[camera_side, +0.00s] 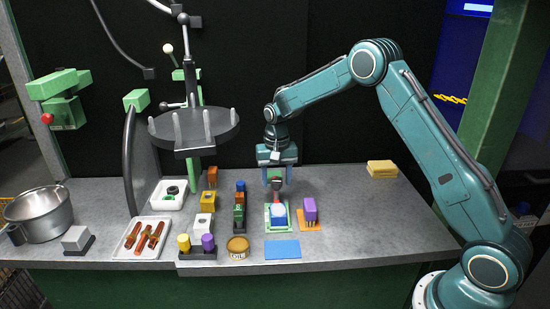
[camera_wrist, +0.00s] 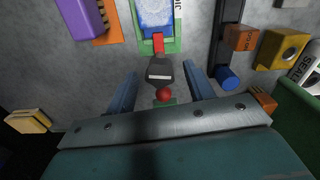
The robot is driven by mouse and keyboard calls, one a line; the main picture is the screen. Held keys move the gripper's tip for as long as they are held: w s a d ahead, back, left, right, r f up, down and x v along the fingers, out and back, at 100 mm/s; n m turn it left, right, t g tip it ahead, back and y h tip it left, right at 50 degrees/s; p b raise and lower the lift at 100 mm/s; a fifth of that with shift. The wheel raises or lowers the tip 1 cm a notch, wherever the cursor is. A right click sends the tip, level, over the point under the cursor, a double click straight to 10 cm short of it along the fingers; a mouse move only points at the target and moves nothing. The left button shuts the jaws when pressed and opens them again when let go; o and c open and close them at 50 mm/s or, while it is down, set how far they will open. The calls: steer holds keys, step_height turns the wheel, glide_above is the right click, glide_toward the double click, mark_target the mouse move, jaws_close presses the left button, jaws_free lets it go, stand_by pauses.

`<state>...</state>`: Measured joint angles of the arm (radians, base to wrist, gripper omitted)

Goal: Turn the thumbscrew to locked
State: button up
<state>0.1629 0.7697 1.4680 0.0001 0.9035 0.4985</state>
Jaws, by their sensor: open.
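My gripper (camera_wrist: 160,73) is open, its two blue fingers on either side of a dark grey flat piece (camera_wrist: 160,76) with a light mark, probably the thumbscrew. No finger visibly touches it. A red ball (camera_wrist: 163,94) shows at its near end, and a red tab (camera_wrist: 158,43) at its far end, beside a blue-and-white block in a green frame (camera_wrist: 173,46). In the side view my gripper (camera_side: 277,181) is low over the bench, just behind that green frame (camera_side: 268,229). I cannot read whether the thumbscrew is locked.
A purple block (camera_side: 310,209) on an orange base stands right of the frame. A row of small coloured blocks, including a green one (camera_side: 239,215), stands to the left. A blue mat (camera_side: 282,250) lies in front. The bench towards the yellow sponges (camera_side: 382,169) is mostly clear.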

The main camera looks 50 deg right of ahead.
mark_target(277, 181)
step_height(277, 181, up, 14)
stand_by(0.8)
steer(key=s+a+r+n+t, duration=0.25)
steer(key=s+r, duration=0.35)
steer(key=s, duration=0.3)
steer(key=s+a+r+n+t, duration=0.15)
steer(key=s+a+r, duration=0.3)
steer(key=s, duration=0.45)
steer(key=s+a+f+n, duration=0.1)
steer(key=s, duration=0.7)
steer(key=s+f+n+t, duration=0.1)
steer(key=s+f+n, duration=0.1)
steer(key=s, duration=0.7)
steer(key=shift+s+a+f+n+t, duration=0.2)
steer(key=shift+a+n+t, duration=0.1)
steer(key=shift+a, duration=0.1)
